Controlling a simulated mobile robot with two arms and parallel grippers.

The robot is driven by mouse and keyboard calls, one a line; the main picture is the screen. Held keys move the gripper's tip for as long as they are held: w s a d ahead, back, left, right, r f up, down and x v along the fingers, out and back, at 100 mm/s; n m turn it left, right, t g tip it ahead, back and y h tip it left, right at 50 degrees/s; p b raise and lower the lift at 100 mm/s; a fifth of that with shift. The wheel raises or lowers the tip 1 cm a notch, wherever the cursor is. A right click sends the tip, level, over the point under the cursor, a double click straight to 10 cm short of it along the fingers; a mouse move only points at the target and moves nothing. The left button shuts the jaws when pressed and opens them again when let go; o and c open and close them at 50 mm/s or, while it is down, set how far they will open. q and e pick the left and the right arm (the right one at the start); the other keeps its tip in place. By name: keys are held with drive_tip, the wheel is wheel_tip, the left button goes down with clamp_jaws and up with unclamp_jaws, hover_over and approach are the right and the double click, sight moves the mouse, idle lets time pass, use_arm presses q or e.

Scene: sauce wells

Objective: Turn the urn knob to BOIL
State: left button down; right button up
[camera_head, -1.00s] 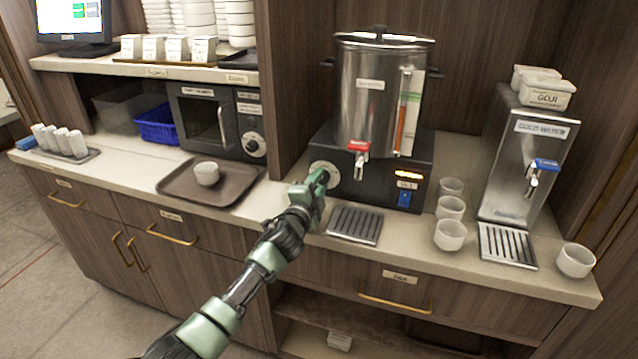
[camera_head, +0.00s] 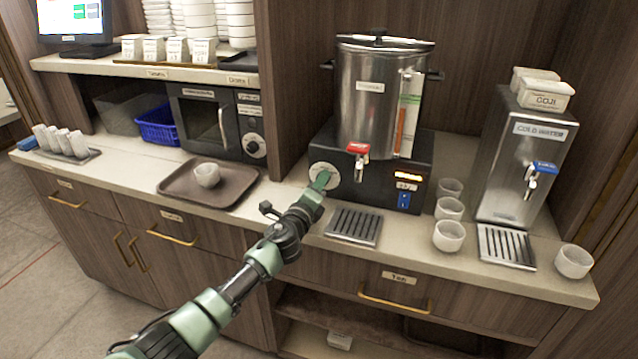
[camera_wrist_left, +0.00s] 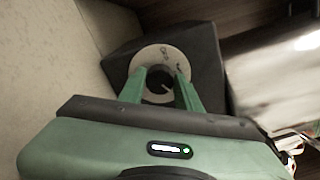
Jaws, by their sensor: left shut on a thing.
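The urn (camera_head: 372,105) is a tall steel cylinder on a black base, with a red-handled tap at its front. Its knob sits on a pale round dial (camera_head: 325,174) at the left of the base front. My left gripper (camera_head: 322,181) reaches up to this dial. In the left wrist view the two green fingers (camera_wrist_left: 161,86) are shut on the dark knob (camera_wrist_left: 159,85) at the middle of the dial (camera_wrist_left: 181,63). The dial's marks are too small and partly hidden, so I cannot read the setting. My right gripper is not in view.
A drip grate (camera_head: 353,226) lies before the urn. Several white cups (camera_head: 449,236) stand right of it, by the steel cold water dispenser (camera_head: 530,150). A brown tray (camera_head: 180,188) with one cup is at the left. A wood panel (camera_head: 283,85) rises left of the urn.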

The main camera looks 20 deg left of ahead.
use_arm(q)
drive_tip(key=shift+d+f, duration=0.1)
drive_tip(key=shift+f, duration=0.1)
idle(0.4)
drive_tip(key=c, duration=1)
unclamp_jaws()
drive_tip(key=shift+c, duration=0.2)
drive_tip(key=shift+o, duration=0.2)
drive_tip(key=shift+r, duration=0.1)
drive_tip(key=shift+s+p, duration=0.3)
drive_tip(key=shift+s, duration=3.65)
